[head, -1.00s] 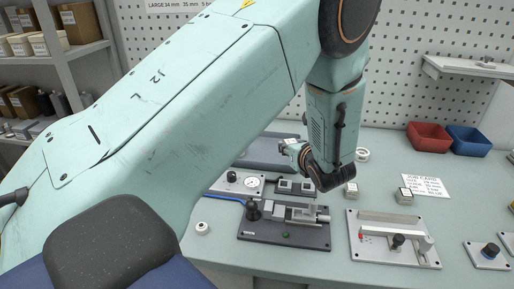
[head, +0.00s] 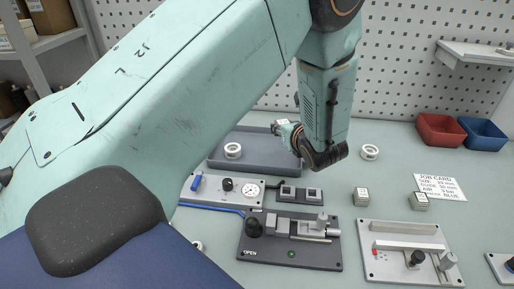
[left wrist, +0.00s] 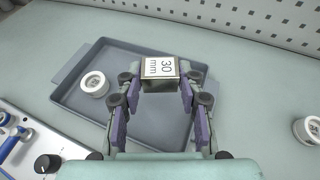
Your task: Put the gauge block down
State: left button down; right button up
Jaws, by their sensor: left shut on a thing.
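The gauge block (left wrist: 160,68) is a small metal block with a white "30 mm" label. My left gripper (left wrist: 158,82) is shut on it, with a finger on each side. In the left wrist view the block appears over the far part of the grey tray (left wrist: 68,92); the height of the gap below it is hard to judge. In the head view my left gripper (head: 285,127) and the block are small, at the right rear of the tray (head: 222,165), partly hidden by the wrist. My right gripper is not in view.
A white ring (head: 233,150) lies in the tray, another (head: 370,152) on the bench right of it. Two labelled blocks (head: 361,197) (head: 419,201) stand near the job card (head: 440,188). Fixtures (head: 290,255) (head: 408,270) fill the front. Red (head: 440,131) and blue (head: 482,134) bins stand at right.

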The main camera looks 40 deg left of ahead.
aim_at(281, 163)
pick_arm(q)
jog(key=f, duration=0.9)
jog(key=shift+s+a+f+b, duration=0.1)
jog(key=shift+s+f+b, duration=0.1)
jog(key=shift+b, duration=0.2)
jog(key=shift+s+f, duration=0.1)
jog(key=shift+f, duration=0.05)
jog(key=shift+w+f, duration=0.15)
jog(key=shift+w, duration=0.05)
jog(key=c, duration=1.2)
grip_release()
jog(key=shift+o, duration=0.4)
jog(key=shift+s, duration=0.2)
